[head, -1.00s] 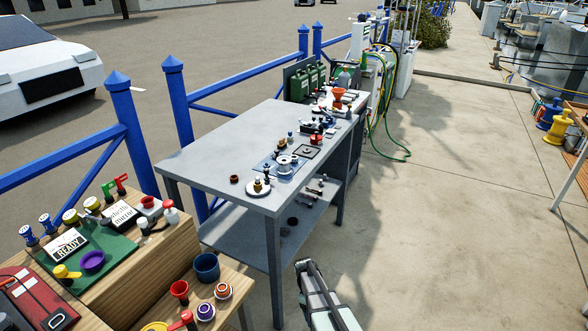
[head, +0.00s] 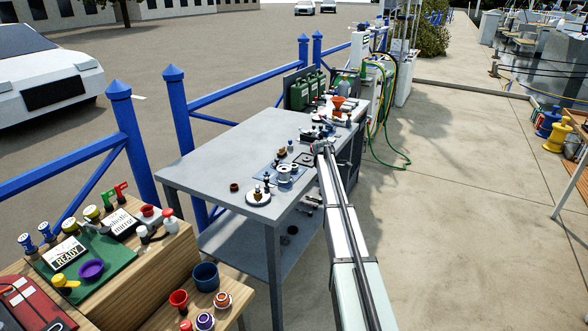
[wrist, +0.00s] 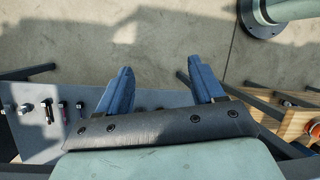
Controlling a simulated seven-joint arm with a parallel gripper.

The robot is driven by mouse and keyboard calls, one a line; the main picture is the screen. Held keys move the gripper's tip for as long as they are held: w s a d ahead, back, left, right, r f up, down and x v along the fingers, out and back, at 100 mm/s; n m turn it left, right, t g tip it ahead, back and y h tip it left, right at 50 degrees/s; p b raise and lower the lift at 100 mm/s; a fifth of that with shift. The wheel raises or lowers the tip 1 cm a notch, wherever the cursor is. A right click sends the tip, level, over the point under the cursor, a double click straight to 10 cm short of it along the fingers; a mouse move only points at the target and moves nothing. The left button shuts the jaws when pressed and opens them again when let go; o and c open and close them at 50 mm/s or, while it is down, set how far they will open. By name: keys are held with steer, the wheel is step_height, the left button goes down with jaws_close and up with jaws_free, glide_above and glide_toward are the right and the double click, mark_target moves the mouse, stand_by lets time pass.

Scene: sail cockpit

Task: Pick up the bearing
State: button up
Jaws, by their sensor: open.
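My gripper (wrist: 159,66) shows in the wrist view as two blue fingers, wide apart and with nothing between them. In the head view my arm reaches up to the right edge of the grey workbench (head: 215,165), and its fingers cannot be made out. Small parts stand on the bench: a silver round part (head: 287,171) on a blue mat, a white round base with small pieces (head: 258,196), and a small brown ring (head: 234,187). I cannot tell for sure which of these is the bearing.
A lower shelf (head: 235,242) runs under the bench. Green cans (head: 300,92) and a red funnel (head: 338,102) stand at its far end. A wooden stand (head: 160,262) with cups and knobs is at the lower left. Blue railing (head: 180,120) runs behind; open pavement lies right.

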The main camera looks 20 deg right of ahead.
steer(key=w+a+r+n+t+y, duration=0.1)
steer(key=w+a+r+n, duration=0.1)
steer(key=w+a+r, duration=0.45)
steer(key=w+a+r+n+t+y, duration=0.1)
steer(key=w+a+r+n+t, duration=0.15)
steer(key=r, duration=0.65)
steer(key=w+a+r+n, duration=0.1)
steer(key=w+a+r, duration=0.2)
steer(key=w+r, duration=0.3)
steer(key=f, duration=0.8)
steer(key=s+f, duration=0.1)
steer(key=f, duration=0.2)
steer(key=shift+a+f, duration=0.25)
steer(key=shift+f, duration=0.15)
steer(key=c, duration=1.1)
step_height(320, 180, up, 10)
steer(key=shift+r, duration=0.2)
steer(key=shift+r, duration=1.3)
